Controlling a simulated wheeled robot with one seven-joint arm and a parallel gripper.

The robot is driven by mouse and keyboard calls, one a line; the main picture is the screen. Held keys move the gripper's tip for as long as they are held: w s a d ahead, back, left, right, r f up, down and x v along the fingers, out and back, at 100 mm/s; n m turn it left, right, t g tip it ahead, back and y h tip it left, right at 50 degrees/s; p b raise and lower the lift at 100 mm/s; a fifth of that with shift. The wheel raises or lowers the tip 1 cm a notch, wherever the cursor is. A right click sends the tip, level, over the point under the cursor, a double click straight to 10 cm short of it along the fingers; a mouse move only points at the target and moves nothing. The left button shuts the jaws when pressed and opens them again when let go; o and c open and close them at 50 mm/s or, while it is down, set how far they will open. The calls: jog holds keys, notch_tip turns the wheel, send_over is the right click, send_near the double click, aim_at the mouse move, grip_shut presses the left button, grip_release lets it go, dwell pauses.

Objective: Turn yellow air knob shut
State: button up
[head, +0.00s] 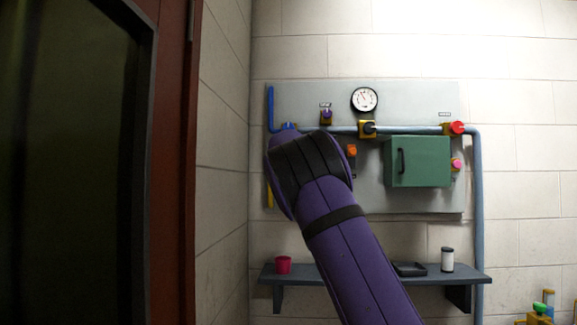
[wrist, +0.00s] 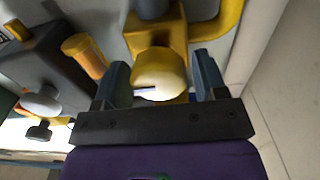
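The yellow knob (wrist: 158,75) shows in the middle of the wrist view, round with a small mark on its face, on a yellow valve body (wrist: 155,30). My gripper (wrist: 161,62) has one finger on each side of the knob. The fingers are spread, with a narrow gap showing at each side, so it looks open around the knob; whether either finger touches it is hard to tell. In the head view my arm hides the knob and my gripper. Part of a yellow pipe (head: 269,194) shows left of the arm.
A grey panel (head: 420,95) carries a gauge (head: 364,99), a red knob (head: 457,128), a purple knob (head: 326,114), a pink knob (head: 456,164) and a green box (head: 418,161). An orange part (wrist: 86,55) is left of my gripper.

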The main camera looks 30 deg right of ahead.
jog(key=c, duration=0.6)
jog(key=shift+n, duration=0.4)
jog(key=n, duration=0.4)
jog(key=shift+a, duration=0.1)
jog(key=n, duration=0.4)
jog(key=shift+w+f, duration=0.1)
jog(key=n, duration=0.5)
jog(key=shift+f, duration=0.1)
jog(key=shift+a+f+n, duration=0.1)
jog(key=shift+f+n, duration=0.05)
jog(key=shift+n, duration=1.85)
